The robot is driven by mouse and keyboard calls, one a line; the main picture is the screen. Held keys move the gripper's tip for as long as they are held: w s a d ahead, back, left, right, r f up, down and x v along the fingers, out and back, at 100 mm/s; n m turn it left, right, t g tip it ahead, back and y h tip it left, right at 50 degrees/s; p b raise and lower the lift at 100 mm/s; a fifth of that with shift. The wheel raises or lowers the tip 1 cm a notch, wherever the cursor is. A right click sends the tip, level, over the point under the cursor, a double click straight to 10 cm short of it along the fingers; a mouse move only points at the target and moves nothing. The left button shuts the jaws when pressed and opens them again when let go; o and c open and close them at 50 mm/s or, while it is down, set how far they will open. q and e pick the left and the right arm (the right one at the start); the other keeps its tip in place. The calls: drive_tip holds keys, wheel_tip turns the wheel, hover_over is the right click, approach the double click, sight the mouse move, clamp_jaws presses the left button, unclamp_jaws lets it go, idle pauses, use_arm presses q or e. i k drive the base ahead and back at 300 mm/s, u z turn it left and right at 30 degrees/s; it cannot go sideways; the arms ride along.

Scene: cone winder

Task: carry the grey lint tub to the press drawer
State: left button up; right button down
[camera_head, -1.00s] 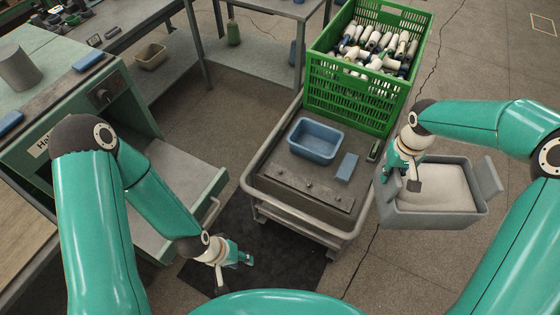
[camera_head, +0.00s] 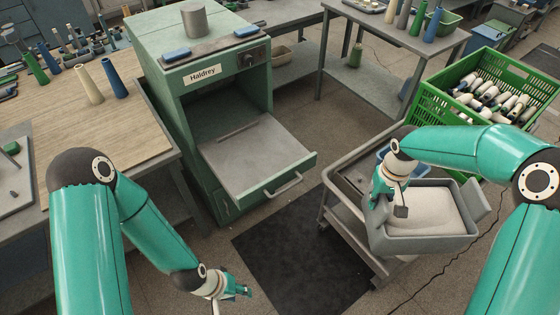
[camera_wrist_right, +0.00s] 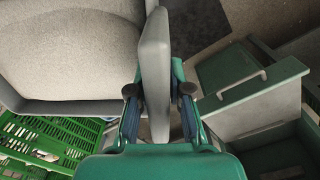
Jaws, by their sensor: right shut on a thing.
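The grey lint tub (camera_head: 420,246), filled with pale lint, is held in the air at the right of the head view, in front of the cart. My right gripper (camera_head: 388,205) is shut on the tub's left end flap. In the wrist view that grey flap (camera_wrist_right: 155,70) stands between the two fingers. The press drawer (camera_head: 255,165) is pulled out of the green press (camera_head: 213,100) labelled Haldrey and looks empty. The drawer also shows in the wrist view (camera_wrist_right: 250,95). My left gripper (camera_head: 241,291) is low over the floor, empty; its jaw gap is unclear.
A black mat (camera_head: 300,255) lies on clear floor before the drawer. A wooden table (camera_head: 110,125) is left.

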sight(254, 150)
drive_tip(key=u, duration=0.55)
drive_tip(key=k, duration=0.4)
drive_tip(key=u, duration=0.6)
drive_tip(key=i, duration=1.9)
drive_tip(key=z, duration=0.65)
